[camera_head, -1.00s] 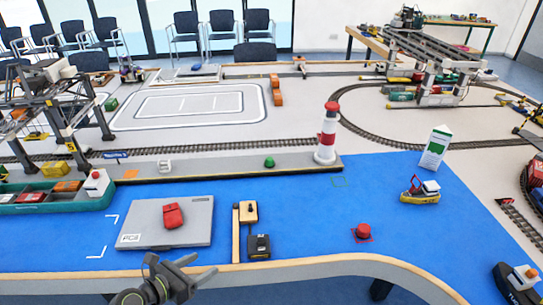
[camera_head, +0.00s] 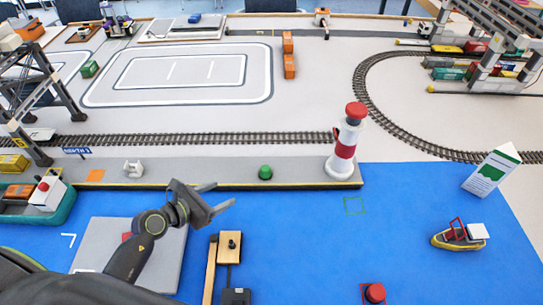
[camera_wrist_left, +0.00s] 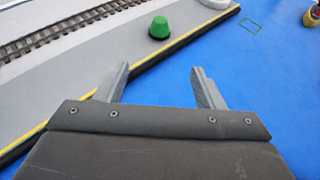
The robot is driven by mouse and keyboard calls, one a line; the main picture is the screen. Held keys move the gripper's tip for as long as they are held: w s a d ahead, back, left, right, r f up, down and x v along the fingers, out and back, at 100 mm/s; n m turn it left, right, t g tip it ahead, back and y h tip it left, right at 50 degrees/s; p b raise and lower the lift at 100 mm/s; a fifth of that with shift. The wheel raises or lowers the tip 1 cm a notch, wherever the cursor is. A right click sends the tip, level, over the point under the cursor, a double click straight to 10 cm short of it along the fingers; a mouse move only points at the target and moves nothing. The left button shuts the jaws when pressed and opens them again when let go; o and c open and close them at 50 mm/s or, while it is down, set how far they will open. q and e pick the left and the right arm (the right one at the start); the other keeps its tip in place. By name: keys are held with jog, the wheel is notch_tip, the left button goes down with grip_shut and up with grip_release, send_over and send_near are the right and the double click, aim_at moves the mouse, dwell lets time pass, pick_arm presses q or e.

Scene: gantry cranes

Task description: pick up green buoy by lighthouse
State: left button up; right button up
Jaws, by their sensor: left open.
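The green buoy (camera_head: 265,172) stands on the grey quay (camera_head: 220,171), to the left of the red-and-white lighthouse (camera_head: 346,145). My left gripper (camera_head: 222,197) is open and empty, over the blue area in front of the quay, to the left of and nearer than the buoy. In the left wrist view the buoy (camera_wrist_left: 160,27) stands beyond the two spread fingers (camera_wrist_left: 160,80), near the yellow quay edge, apart from them. The lighthouse's white base (camera_wrist_left: 214,3) just shows at the top there. My right gripper is not in view.
A white bollard-like piece (camera_head: 133,168) stands on the quay to the left. A railway track (camera_head: 230,139) runs behind the quay. A red buoy (camera_head: 374,293) and a small yellow boat (camera_head: 459,236) are on the blue area. A green square outline (camera_head: 354,205) lies before the lighthouse.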

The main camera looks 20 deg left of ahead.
pick_arm(q)
jog(key=b, duration=0.2)
send_near(261, 175)
jog(key=b+x, duration=0.2)
jog(key=x, duration=0.1)
jog(key=shift+d+f+b, duration=0.1)
jog(key=shift+f+b, duration=0.1)
jog(key=shift+b, duration=0.1)
jog(key=shift+w+d+f, duration=0.1)
jog(key=shift+w+d, duration=0.2)
jog(key=shift+w, duration=0.2)
jog(key=b+x, duration=0.3)
jog(key=x, duration=0.1)
jog(key=shift+w+f, duration=0.15)
jog(key=shift+f, duration=0.05)
jog(key=shift+w+d+b, duration=0.15)
jog(key=shift+w+b, duration=0.25)
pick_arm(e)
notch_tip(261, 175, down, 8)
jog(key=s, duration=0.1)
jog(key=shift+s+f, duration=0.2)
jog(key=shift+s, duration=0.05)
pick_arm(q)
jog(key=c, duration=1.1)
